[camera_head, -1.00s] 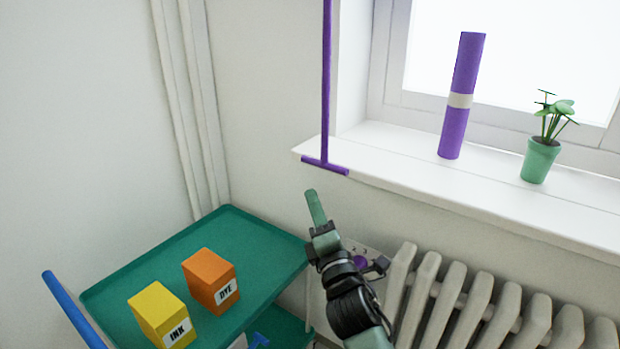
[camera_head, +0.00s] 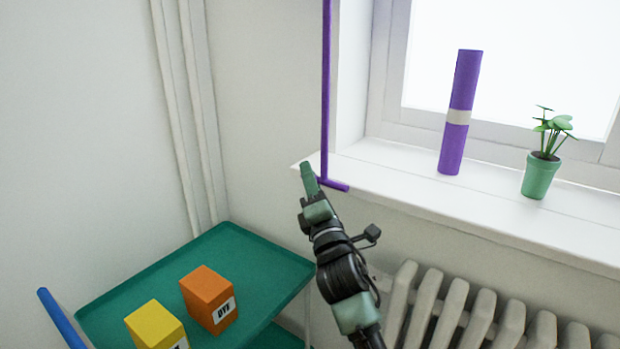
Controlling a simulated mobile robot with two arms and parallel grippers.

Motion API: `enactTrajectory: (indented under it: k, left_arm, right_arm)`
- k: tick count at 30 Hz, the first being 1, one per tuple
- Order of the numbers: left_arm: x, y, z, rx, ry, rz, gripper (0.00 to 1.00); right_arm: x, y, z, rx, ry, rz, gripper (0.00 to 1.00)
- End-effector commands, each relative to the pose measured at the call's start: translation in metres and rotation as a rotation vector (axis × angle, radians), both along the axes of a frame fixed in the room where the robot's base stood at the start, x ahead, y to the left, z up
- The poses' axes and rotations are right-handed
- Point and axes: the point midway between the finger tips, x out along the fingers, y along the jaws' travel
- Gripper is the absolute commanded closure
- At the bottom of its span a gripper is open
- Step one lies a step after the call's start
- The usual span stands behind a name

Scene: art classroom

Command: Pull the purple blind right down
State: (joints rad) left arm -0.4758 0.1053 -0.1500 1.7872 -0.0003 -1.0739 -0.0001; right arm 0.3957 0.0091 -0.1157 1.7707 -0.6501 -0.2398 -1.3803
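A thin purple rod (camera_head: 326,95) hangs straight down in front of the window recess's left edge. It ends in a short purple crossbar (camera_head: 336,186) at the height of the sill's front edge. The blind's cloth is not in view; the rod runs out of the top of the picture. My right gripper (camera_head: 308,178) points up at the crossbar, and its green finger covers the crossbar's left end. I cannot tell whether it touches the bar or whether the fingers are open or shut. My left gripper is not in view.
A purple roll (camera_head: 461,110) with a white band and a plant in a green pot (camera_head: 540,175) stand on the white windowsill (camera_head: 400,180). A radiator (camera_head: 470,315) is below. A green trolley (camera_head: 235,245) at lower left bears an orange box (camera_head: 207,298) and a yellow box (camera_head: 152,325).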

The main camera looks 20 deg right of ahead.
Motion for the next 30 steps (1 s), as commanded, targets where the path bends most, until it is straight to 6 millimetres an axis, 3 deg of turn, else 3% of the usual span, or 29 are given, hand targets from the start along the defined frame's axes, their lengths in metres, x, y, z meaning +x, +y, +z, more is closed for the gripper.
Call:
enactTrajectory:
  k: [2, 4, 5, 30]
  left_arm:
    - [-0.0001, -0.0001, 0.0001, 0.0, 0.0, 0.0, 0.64]
    - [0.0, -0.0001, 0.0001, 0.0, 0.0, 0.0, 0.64]
    - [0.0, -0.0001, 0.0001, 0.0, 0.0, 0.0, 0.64]
    - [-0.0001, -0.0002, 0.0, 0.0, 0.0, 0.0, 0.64]
  right_arm:
    - [-0.0002, 0.0, -0.0001, 0.0, 0.0, 0.0, 0.79]
    - [-0.0002, 0.0, 0.0, 0.0, 0.0, 0.0, 0.99]
    - [-0.0002, 0.0, -0.0001, 0.0, 0.0, 0.0, 1.0]
    - [-0.0003, 0.0001, -0.0008, 0.001, 0.001, 0.0, 1.0]
